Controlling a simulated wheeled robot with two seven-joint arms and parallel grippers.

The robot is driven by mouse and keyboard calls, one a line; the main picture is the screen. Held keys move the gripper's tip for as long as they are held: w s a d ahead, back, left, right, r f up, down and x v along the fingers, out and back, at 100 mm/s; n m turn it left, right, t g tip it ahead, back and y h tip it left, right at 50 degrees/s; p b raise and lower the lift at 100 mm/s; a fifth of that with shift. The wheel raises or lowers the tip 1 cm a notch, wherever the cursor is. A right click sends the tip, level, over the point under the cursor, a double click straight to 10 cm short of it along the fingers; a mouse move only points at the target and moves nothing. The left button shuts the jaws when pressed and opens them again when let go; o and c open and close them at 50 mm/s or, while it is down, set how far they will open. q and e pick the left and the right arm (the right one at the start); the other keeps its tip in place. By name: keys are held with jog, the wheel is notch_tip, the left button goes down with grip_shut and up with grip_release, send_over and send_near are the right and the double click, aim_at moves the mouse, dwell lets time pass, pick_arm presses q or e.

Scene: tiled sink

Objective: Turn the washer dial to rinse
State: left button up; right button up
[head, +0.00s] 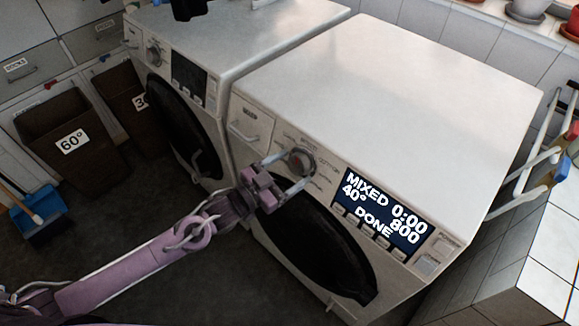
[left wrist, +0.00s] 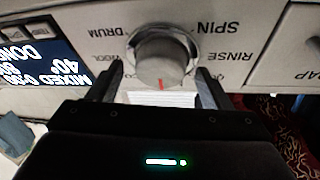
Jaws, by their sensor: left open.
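The washer dial (head: 301,161) is a round grey knob on the front panel of the nearer white washer (head: 390,90). My left gripper (head: 284,172) is in front of it, open, with one finger on each side. In the left wrist view the dial (left wrist: 161,55) shows upside down between and just beyond the two fingertips (left wrist: 160,80). Its red mark points to the bottom of that picture. The RINSE label (left wrist: 233,56) is to the right of the dial, below SPIN. I cannot tell whether the fingers touch the dial. My right gripper is not in view.
The washer display (head: 385,212) reads MIXED, 40°, 0:00, 800, DONE. A second washer (head: 220,40) stands to the left. Dark bins (head: 70,125) and a blue dustpan (head: 40,218) are at the far left. A drying rack (head: 545,160) stands at the right.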

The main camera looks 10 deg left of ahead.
pick_arm(q)
jog(key=c, duration=0.7)
jog(key=shift+c, duration=1.3)
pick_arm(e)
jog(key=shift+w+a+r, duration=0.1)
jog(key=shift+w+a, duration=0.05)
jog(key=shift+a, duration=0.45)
pick_arm(q)
jog(key=shift+n, duration=0.3)
